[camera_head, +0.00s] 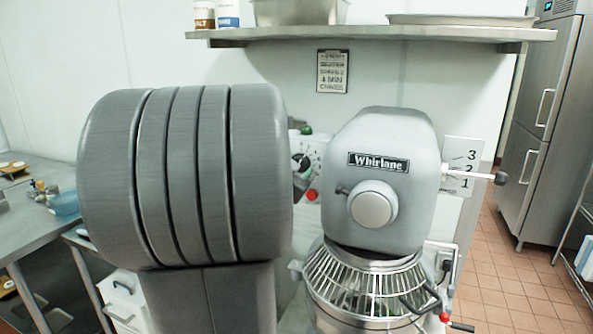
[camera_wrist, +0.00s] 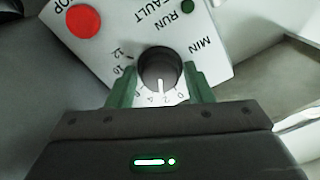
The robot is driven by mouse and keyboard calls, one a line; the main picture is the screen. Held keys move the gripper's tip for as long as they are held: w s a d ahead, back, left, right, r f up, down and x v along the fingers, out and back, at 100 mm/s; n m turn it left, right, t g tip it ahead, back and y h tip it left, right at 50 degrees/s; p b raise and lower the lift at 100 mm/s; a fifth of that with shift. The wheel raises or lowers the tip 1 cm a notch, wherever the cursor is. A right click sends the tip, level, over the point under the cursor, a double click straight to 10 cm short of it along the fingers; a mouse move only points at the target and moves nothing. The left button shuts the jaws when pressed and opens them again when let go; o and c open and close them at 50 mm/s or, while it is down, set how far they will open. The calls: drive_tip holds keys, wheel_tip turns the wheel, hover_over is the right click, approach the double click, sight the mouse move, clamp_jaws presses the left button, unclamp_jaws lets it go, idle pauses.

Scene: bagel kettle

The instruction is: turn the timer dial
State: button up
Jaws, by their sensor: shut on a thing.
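The timer dial (camera_wrist: 160,68) is a round black knob with a white pointer line, on a white control panel (camera_wrist: 215,58) in the wrist view. Numbers ring it, and its pointer faces the gripper side, near the low numbers. My gripper (camera_wrist: 160,90) has its two green fingers on either side of the dial, shut on it. In the head view the panel (camera_head: 312,148) shows only partly, beside the mixer (camera_head: 380,180). My large grey arm link hides its left part, and the dial is mostly hidden there.
A red stop button (camera_wrist: 83,21) and a green run light (camera_wrist: 187,6) sit on the panel near the dial. The mixer has a wire bowl guard (camera_head: 365,285) below its head. A shelf (camera_head: 370,33) runs above.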

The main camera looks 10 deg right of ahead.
drive_tip(key=shift+m+b, duration=0.5)
drive_tip(key=shift+m, duration=1.4)
drive_tip(key=o, duration=0.8)
drive_tip(key=v, duration=1.3)
drive_tip(key=shift+s+a, duration=0.3)
drive_tip(key=x, duration=1.4)
drive_tip(key=shift+s+a, duration=0.1)
drive_tip(key=shift+s, duration=0.1)
